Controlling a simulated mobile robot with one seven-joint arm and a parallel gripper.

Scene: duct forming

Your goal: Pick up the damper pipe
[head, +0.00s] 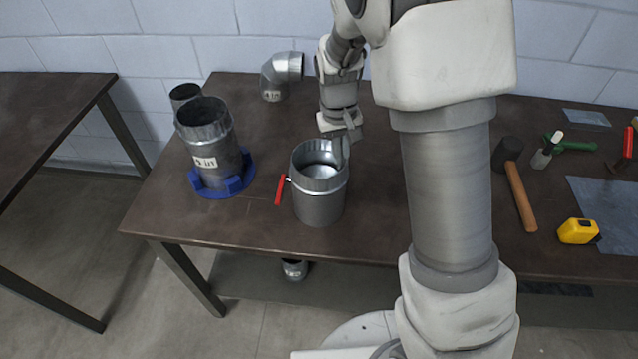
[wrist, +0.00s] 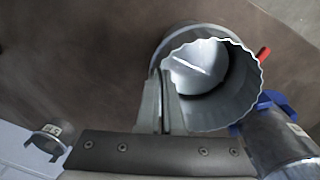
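The damper pipe (head: 318,205) is a grey metal cylinder with a crimped rim and a red handle on its left side. It stands upright near the table's front edge, and I cannot see any gap under it. It also shows in the wrist view (wrist: 245,92), with the round damper plate inside. My gripper (head: 342,150) is at the pipe's back right rim. In the wrist view my gripper's fingers (wrist: 163,85) are close together with the thin pipe wall between them, one inside and one outside. The fingertips are partly hidden by the wall.
A labelled pipe (head: 208,145) stands in a blue holder (head: 222,188) to the left. A metal elbow (head: 282,75) and another pipe piece (head: 184,94) are behind. A mallet (head: 520,195), a yellow tape measure (head: 577,231) and sheet metal (head: 610,210) lie at the right.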

